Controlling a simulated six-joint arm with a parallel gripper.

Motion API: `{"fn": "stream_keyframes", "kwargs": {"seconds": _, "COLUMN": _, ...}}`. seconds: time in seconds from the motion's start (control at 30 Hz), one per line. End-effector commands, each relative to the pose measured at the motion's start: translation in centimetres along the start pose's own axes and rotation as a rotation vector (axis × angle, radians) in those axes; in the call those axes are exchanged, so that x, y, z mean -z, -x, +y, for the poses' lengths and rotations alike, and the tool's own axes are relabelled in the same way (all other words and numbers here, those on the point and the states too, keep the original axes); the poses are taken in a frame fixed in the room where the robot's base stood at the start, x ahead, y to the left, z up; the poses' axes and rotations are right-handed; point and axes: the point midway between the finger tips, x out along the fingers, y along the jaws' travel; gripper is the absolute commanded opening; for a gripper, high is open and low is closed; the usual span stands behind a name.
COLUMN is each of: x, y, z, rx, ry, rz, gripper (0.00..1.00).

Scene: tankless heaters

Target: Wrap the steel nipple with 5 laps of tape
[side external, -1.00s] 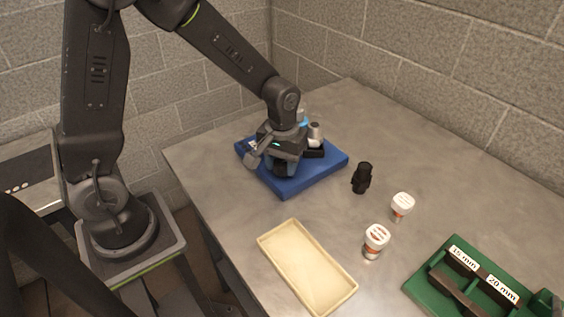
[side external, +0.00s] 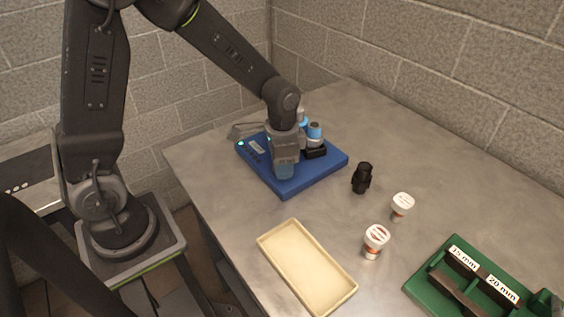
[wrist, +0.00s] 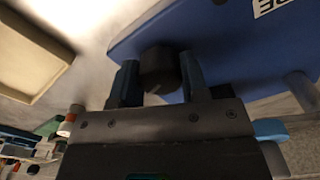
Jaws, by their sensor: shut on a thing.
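My gripper (side external: 284,174) points down over the front left part of a blue fixture board (side external: 325,173). In the wrist view its two fingers (wrist: 158,76) are shut on a dark round knob-like part (wrist: 157,62), against the blue board (wrist: 230,45). An upright piece with a blue top (side external: 315,130) and a pale metal lower part stands in a black holder (side external: 315,153) on the board, just behind my gripper. Another blue-and-pale piece (side external: 302,116) shows behind it, partly hidden. I cannot tell which of these is the steel nipple or count any tape laps.
A black fitting (side external: 362,178) stands right of the board. Two white-capped jars (side external: 376,240) (side external: 402,205) stand in front of it. An empty cream tray (side external: 306,266) lies at the front edge. A green rack (side external: 470,282) labelled 15 mm and 20 mm sits front right.

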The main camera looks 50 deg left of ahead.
Motion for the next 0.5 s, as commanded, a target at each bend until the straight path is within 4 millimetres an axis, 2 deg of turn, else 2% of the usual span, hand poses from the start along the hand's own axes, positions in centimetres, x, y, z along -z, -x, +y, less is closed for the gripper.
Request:
{"fn": "stream_keyframes", "kwargs": {"seconds": 0.2, "x": 0.06, "y": 0.08, "z": -0.02, "rx": 0.001, "ry": -0.167, "rz": 0.002, "gripper": 0.17}}
{"fn": "stream_keyframes", "kwargs": {"seconds": 0.5, "x": 0.07, "y": 0.09, "z": -0.02, "rx": 0.001, "ry": -0.311, "rz": 0.003, "gripper": 0.17}}
